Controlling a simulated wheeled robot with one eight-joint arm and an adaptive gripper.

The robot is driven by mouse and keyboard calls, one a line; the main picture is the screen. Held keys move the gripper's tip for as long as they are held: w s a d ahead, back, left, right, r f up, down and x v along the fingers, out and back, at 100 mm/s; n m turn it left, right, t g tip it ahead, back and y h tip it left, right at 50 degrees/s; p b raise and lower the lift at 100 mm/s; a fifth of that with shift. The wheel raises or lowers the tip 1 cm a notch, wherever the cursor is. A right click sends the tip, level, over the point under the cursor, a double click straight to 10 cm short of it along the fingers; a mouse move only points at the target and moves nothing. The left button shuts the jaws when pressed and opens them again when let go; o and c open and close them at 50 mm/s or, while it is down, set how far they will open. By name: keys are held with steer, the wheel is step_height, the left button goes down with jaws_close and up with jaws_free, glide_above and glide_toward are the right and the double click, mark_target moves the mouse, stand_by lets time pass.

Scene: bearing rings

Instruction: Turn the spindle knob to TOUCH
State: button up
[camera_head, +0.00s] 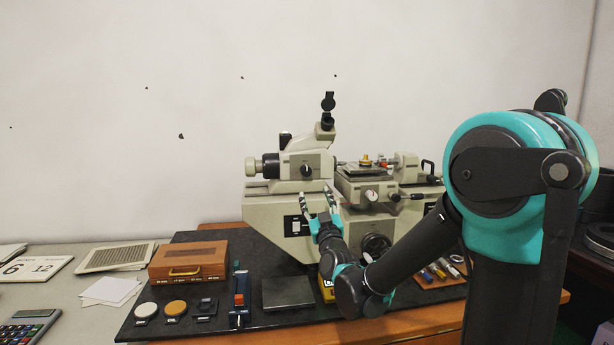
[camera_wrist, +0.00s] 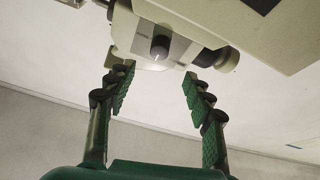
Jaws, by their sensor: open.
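The beige machine (camera_head: 265,215) stands on a dark mat. A black knob (camera_head: 306,171) sits on the face of its upper head, under the eyepiece, and appears to be the spindle knob. In the wrist view this knob (camera_wrist: 160,47) shows with a pale grey mark on its end, on a light grey panel. The lettering around it is too small to read, so its setting cannot be told. My gripper (camera_head: 317,198) is open and empty, below the knob in the head view. In the wrist view its fingers (camera_wrist: 156,80) stand wide apart, with the knob ahead between them and not touched.
A second knob (camera_head: 372,195) and a lever (camera_head: 408,196) sit to the right. A dark cylinder (camera_wrist: 216,60) juts out near the right finger. A wooden box (camera_head: 188,262), round discs (camera_head: 175,308) and a grey block (camera_head: 288,292) lie on the mat (camera_head: 255,315).

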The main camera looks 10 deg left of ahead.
mark_target(307, 174)
steer(key=x, duration=1.1)
steer(key=shift+w+r, duration=0.15)
steer(key=shift+w, duration=0.2)
steer(key=shift+c, duration=0.4)
steer(key=c, duration=1.1)
steer(key=shift+a, duration=0.1)
